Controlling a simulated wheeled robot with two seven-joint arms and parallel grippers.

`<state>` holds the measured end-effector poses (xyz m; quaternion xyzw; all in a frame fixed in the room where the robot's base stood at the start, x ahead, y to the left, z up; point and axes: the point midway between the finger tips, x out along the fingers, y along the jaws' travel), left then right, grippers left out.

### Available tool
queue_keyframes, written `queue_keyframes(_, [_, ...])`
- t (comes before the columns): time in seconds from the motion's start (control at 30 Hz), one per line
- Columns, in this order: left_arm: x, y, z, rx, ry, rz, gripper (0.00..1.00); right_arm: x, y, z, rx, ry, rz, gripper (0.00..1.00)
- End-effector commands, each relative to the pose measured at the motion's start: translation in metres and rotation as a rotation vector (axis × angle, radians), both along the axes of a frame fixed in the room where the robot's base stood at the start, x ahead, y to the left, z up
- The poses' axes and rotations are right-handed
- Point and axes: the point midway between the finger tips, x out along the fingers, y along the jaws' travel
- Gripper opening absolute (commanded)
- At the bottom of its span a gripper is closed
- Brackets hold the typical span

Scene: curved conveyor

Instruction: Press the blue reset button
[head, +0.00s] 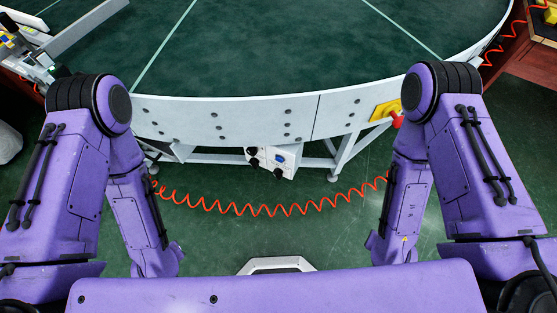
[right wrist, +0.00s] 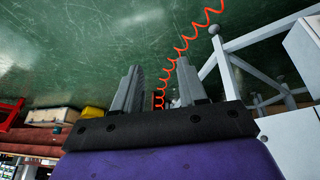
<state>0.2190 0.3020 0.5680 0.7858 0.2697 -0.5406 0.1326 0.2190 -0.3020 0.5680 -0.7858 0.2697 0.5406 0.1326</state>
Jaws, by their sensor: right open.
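The blue reset button (head: 279,159) is a small blue spot on a white control box (head: 264,155) below the front rim of the curved conveyor, near the middle of the head view. Black knobs sit on the box around it. My right gripper (right wrist: 160,88) shows in the right wrist view with its two grey fingers apart and nothing gripped between them. In the head view both my forearms hang down on either side, apart from the box, and the grippers are hidden. My left gripper is not seen. The button is not identifiable in the right wrist view.
The conveyor (head: 290,40) has a green top and white rim. A yellow-backed red button (head: 397,119) is at its right. An orange coiled cable (head: 265,209) hangs below the box, and it shows beyond my right fingers (right wrist: 198,36). White frame legs (right wrist: 245,67) stand right of them.

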Motion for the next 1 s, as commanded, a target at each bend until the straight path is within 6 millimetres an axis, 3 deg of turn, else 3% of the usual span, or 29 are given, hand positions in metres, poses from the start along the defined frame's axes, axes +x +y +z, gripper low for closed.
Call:
queue_keyframes(0.03, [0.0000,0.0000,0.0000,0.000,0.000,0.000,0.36,0.0000,0.0000,0.0000,0.000,0.000,0.000,0.26])
queue_keyframes(0.1, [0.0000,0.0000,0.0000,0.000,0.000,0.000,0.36,0.0000,0.0000,0.0000,0.000,0.000,0.000,0.04])
queue_keyframes(0.13, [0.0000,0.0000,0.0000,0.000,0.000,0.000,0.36,0.0000,0.0000,0.0000,0.000,0.000,0.000,0.00])
queue_keyframes(1.0, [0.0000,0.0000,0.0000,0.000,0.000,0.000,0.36,0.0000,0.0000,0.0000,0.000,0.000,0.000,0.00])
